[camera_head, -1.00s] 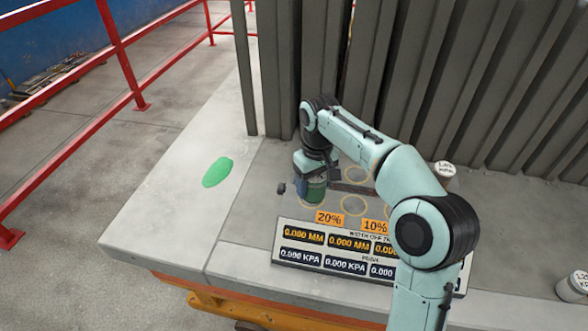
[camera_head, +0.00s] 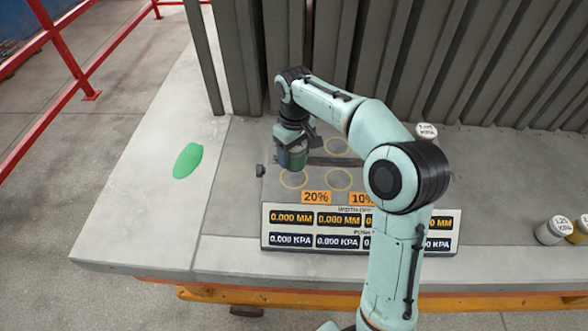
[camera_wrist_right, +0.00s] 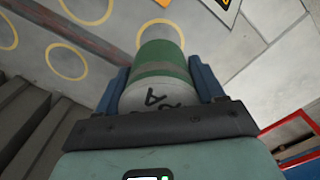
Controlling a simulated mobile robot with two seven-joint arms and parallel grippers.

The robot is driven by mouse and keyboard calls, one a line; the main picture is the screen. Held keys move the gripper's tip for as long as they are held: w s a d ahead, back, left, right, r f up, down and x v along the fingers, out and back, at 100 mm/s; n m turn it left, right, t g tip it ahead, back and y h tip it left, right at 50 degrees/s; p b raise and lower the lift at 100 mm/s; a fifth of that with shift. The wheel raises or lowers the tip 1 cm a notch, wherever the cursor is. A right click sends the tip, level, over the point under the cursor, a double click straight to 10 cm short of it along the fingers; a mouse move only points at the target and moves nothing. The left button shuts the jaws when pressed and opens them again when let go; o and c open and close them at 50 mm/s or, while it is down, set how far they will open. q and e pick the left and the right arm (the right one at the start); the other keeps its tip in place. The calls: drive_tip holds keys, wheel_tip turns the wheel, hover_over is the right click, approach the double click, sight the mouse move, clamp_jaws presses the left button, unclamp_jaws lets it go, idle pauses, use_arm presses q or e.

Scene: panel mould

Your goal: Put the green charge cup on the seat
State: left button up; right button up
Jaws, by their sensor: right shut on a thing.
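The green charge cup (camera_head: 293,158) is held in my right gripper (camera_head: 291,150), over the dark panel with yellow ring marks. In the right wrist view the cup (camera_wrist_right: 162,62) has a green band, a grey stripe and a pale end with dark letters. The blue fingers of my right gripper (camera_wrist_right: 160,85) are shut on its sides. In the head view a yellow ring seat (camera_head: 293,179) shows just below the cup, near the 20% tag. In the wrist view a ring (camera_wrist_right: 160,27) lies partly behind the cup. Contact with the surface cannot be told. My left gripper is out of view.
Other yellow rings (camera_head: 337,180) lie to the right. A readout board (camera_head: 300,228) stands in front of them. Tall grey ribbed panels (camera_head: 390,70) rise behind. White-topped cups (camera_head: 553,230) stand at the right. A green patch (camera_head: 187,160) marks the otherwise clear left slab.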

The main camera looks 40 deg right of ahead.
wheel_tip(320, 180, down, 2)
drive_tip(key=shift+w+f, duration=0.15)
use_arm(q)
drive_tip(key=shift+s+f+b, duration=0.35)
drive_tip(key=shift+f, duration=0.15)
use_arm(e)
drive_tip(key=shift+f, duration=1.95)
drive_tip(key=shift+f, duration=0.2)
drive_tip(key=o, duration=1.3)
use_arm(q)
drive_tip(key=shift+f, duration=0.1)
use_arm(e)
drive_tip(key=shift+o, duration=0.2)
wheel_tip(320, 180, up, 12)
drive_tip(key=shift+r+p, duration=0.2)
drive_tip(key=shift+p, duration=0.8)
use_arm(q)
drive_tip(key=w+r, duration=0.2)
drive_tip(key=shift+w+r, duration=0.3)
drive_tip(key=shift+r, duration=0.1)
